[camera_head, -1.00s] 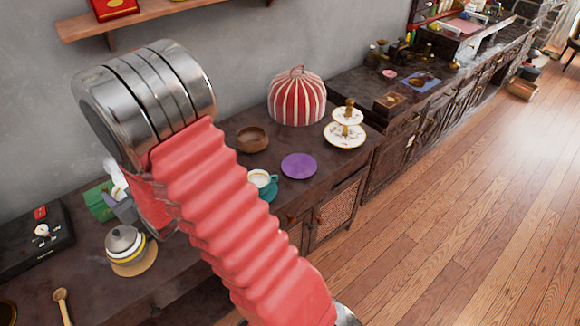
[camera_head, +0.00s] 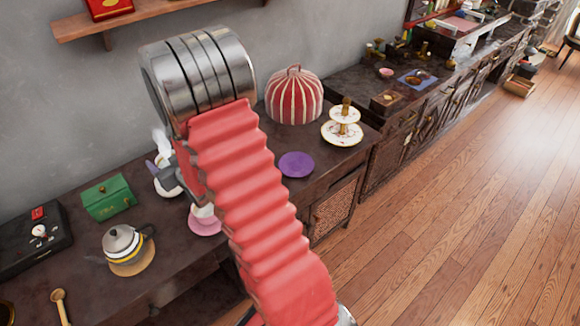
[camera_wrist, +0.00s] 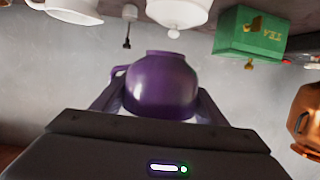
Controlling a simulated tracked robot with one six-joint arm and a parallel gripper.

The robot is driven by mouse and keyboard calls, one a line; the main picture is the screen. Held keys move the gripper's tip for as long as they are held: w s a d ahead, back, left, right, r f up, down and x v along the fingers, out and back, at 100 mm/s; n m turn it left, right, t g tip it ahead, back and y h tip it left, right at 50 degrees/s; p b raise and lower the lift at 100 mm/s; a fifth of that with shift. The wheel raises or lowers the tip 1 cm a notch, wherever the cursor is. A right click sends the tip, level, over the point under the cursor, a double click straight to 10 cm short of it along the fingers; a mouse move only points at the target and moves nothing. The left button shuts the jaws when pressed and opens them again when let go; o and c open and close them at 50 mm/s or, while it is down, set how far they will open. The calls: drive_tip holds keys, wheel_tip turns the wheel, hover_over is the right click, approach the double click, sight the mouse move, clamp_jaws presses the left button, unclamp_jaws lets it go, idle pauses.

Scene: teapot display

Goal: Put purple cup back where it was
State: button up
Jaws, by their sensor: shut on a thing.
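The purple cup (camera_wrist: 160,85) fills the middle of the wrist view, between the two fingers of my gripper (camera_wrist: 158,108), which is shut on it. The counter's things appear upside down in this view, and a grey wall lies behind the cup. In the head view, my arm hides most of the gripper and the held cup. A flat purple saucer (camera_head: 297,164) lies bare on the dark counter (camera_head: 75,275), right of my arm.
Left of my arm are a green tea box (camera_head: 109,197), a grey-lidded teapot (camera_head: 124,243) and a black box (camera_head: 35,240). A pink saucer (camera_head: 205,228) lies close beside my arm. A tiered stand (camera_head: 342,128) and a red striped dome (camera_head: 294,96) stand behind the purple saucer.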

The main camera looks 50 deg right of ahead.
drive_tip(key=s+d+m+h, duration=0.1)
drive_tip(key=s+d, duration=0.6)
drive_tip(key=d, duration=0.5)
drive_tip(key=s+d+f+m+g+h, duration=0.1)
drive_tip(key=s+d+h, duration=0.1)
drive_tip(key=s+d, duration=0.5)
drive_tip(key=s+d+m+h, duration=0.2)
drive_tip(key=s+d, duration=0.5)
drive_tip(key=d, duration=0.9)
drive_tip(key=shift+d+f+g, duration=0.15)
drive_tip(key=shift+d+g, duration=0.2)
drive_tip(key=shift+g, duration=0.05)
drive_tip(key=shift+f, duration=2.9)
drive_tip(key=shift+f, duration=0.1)
drive_tip(key=shift+f, duration=2)
drive_tip(key=o, duration=1.4)
drive_tip(key=shift+c, duration=0.2)
